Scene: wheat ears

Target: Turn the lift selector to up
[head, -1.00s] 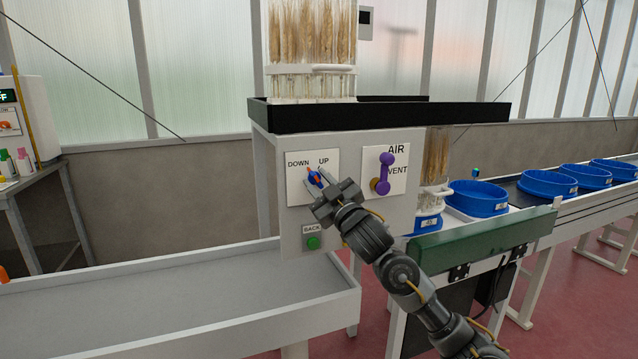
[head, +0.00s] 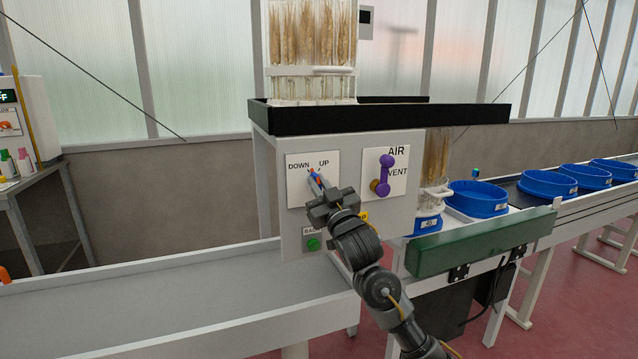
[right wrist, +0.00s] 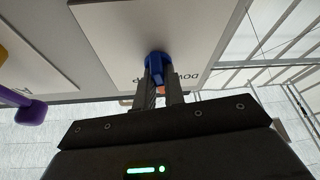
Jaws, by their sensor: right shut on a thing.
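The lift selector is a blue knob with a red-orange mark (head: 313,174) on a white plate (head: 298,190) lettered DOWN on the left and UP on the right. My right gripper (head: 317,183) comes from below and is shut on the knob. In the right wrist view the blue knob (right wrist: 156,63) sits between the two fingers of my right gripper (right wrist: 160,85), and the lettering appears upside down. The fingers hide much of the knob, so I cannot tell exactly where its pointer stands. My left gripper is not in view.
A purple-handled AIR VENT lever (head: 386,172) is right of the selector. A green BACK button (head: 313,244) is below, close to my right gripper. A clear case of wheat ears (head: 312,35) stands above on the black-edged top. Blue tubs (head: 478,198) line the right.

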